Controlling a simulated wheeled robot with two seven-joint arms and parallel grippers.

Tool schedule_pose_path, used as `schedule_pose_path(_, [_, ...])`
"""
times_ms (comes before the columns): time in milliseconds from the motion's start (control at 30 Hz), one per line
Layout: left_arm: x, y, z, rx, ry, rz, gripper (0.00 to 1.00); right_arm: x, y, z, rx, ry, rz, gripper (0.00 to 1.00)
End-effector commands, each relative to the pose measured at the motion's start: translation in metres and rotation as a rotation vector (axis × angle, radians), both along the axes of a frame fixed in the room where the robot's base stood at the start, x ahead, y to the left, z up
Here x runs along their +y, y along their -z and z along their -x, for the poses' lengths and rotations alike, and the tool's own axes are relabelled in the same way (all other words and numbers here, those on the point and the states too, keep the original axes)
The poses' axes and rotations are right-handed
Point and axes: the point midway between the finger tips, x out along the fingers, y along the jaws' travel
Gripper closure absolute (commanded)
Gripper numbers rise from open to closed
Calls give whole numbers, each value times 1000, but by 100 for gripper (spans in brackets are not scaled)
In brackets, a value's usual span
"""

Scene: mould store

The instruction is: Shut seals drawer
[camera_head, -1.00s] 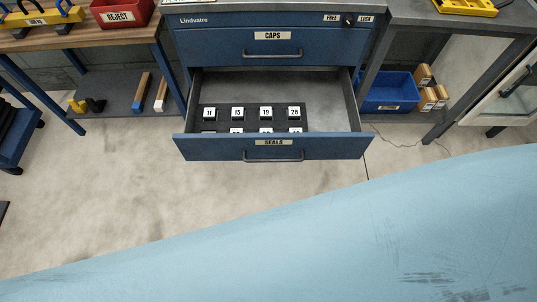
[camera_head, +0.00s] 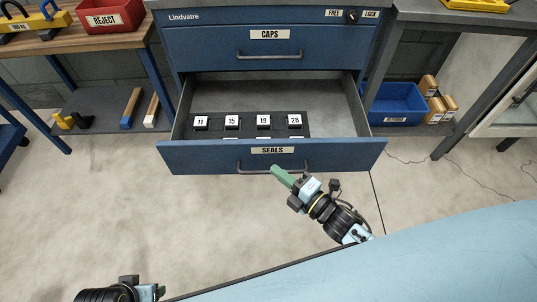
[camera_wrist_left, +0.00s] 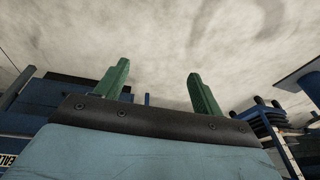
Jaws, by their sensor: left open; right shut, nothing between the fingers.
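The blue seals drawer (camera_head: 205,158) is pulled well out from the cabinet, with a SEALS label and a dark bar handle (camera_head: 245,170) on its front. Several numbered dark blocks sit in a tray inside it. My right gripper (camera_head: 281,174) has green fingers, is shut and empty, and is at the drawer front by the right part of the handle; I cannot tell whether it touches. My left gripper shows in the left wrist view (camera_wrist_left: 160,82) with its two green fingers wide apart and nothing between them. In the head view only part of my left arm shows at the bottom left.
The CAPS drawer (camera_head: 215,50) above is shut. The knob (camera_head: 352,16) sits between FREE and LOCK. A wooden bench with a red REJECT bin (camera_head: 110,18) stands left; a blue bin (camera_head: 398,103) and small boxes are on the right shelf. The floor (camera_head: 110,220) before the drawer is clear.

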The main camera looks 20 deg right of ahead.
Motion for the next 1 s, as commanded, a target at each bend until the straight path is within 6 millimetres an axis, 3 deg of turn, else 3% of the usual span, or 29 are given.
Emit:
schedule_pose_path(167, [-9,-19,-1,-15,-1,16,32,19,1,-35,-2,-1,-1,100])
schedule_pose_path(400, [-16,-42,2,-26,-1,30,32,9,2,-64,2,0,0,100])
schedule_pose_path(1000, [-17,-49,2,-29,-2,32,32,3,1,-72,3,6,-1,100])
